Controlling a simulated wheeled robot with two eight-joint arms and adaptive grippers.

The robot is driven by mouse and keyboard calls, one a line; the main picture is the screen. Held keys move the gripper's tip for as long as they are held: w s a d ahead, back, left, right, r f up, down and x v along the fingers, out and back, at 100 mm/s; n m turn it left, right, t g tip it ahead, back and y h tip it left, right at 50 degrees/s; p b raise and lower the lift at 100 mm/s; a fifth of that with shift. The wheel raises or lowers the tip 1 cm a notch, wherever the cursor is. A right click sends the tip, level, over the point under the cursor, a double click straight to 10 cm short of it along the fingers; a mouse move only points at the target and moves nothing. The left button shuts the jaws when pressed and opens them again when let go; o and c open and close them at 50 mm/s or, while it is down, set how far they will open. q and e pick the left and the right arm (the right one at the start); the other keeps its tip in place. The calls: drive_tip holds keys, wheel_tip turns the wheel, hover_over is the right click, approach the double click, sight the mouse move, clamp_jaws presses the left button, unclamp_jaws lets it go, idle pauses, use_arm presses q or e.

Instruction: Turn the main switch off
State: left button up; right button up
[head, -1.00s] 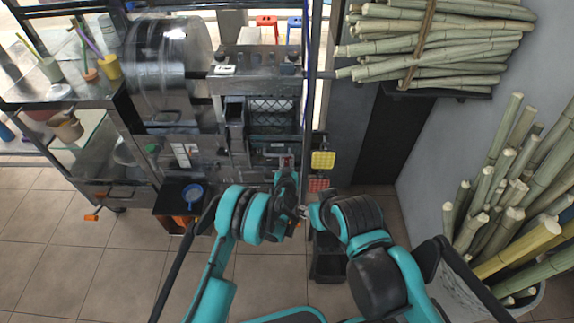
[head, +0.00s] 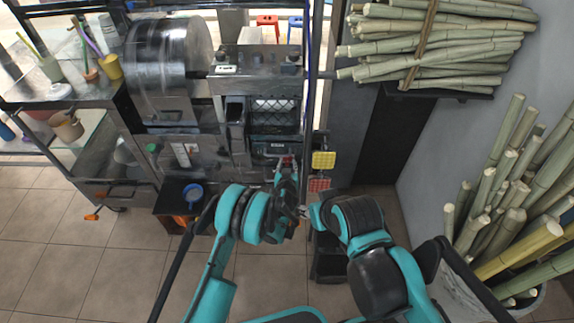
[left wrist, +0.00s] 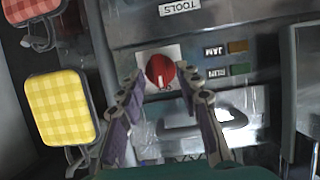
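The main switch is a red round knob (left wrist: 160,71) with a pale mark, on a white plate (left wrist: 151,60) on the grey machine front. My left gripper (left wrist: 160,80) is open, with one finger to each side of the knob in the left wrist view; I cannot tell whether either touches it. In the head view the left gripper (head: 286,168) is at the machine front, and its arm hides much of this area. My right gripper (head: 306,212) is low beside the left arm; its fingers are too small to read.
The sugarcane press (head: 255,85) stands behind the panel. Green and orange labelled indicators (left wrist: 238,58) sit right of the knob. A yellow checked pad (left wrist: 59,107) hangs at the left. Cane stalks (head: 500,210) stand at the right. Floor (head: 60,250) is clear at front left.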

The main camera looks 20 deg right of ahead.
use_arm(q)
drive_tip(key=v, duration=0.6)
drive_tip(key=shift+s+a, duration=0.15)
drive_tip(key=shift+s, duration=0.2)
drive_tip(key=shift+r, duration=0.15)
drive_tip(key=w+a+r+n+g+y, duration=0.1)
drive_tip(key=w+a+r+y, duration=0.1)
drive_tip(key=a+r, duration=0.95)
drive_tip(key=s+a+r+n+g+y, duration=0.1)
drive_tip(key=s+a+r, duration=0.2)
drive_tip(key=a+r, duration=0.3)
drive_tip(key=s+a+r+g, duration=0.1)
drive_tip(key=s+a+r, duration=0.3)
drive_tip(key=a+r, duration=0.15)
drive_tip(key=s+a+g, duration=0.1)
drive_tip(key=s+a, duration=0.3)
drive_tip(key=s, duration=0.4)
drive_tip(key=s+a+r+g, duration=0.1)
drive_tip(key=s+a, duration=0.4)
drive_tip(key=s, duration=0.4)
drive_tip(key=s+a+n, duration=0.1)
drive_tip(key=s+a, duration=0.3)
drive_tip(key=s, duration=0.4)
drive_tip(key=shift+s+a+r+g+y, duration=0.2)
drive_tip(key=shift+r+g+y, duration=0.1)
drive_tip(key=shift+r+g, duration=0.1)
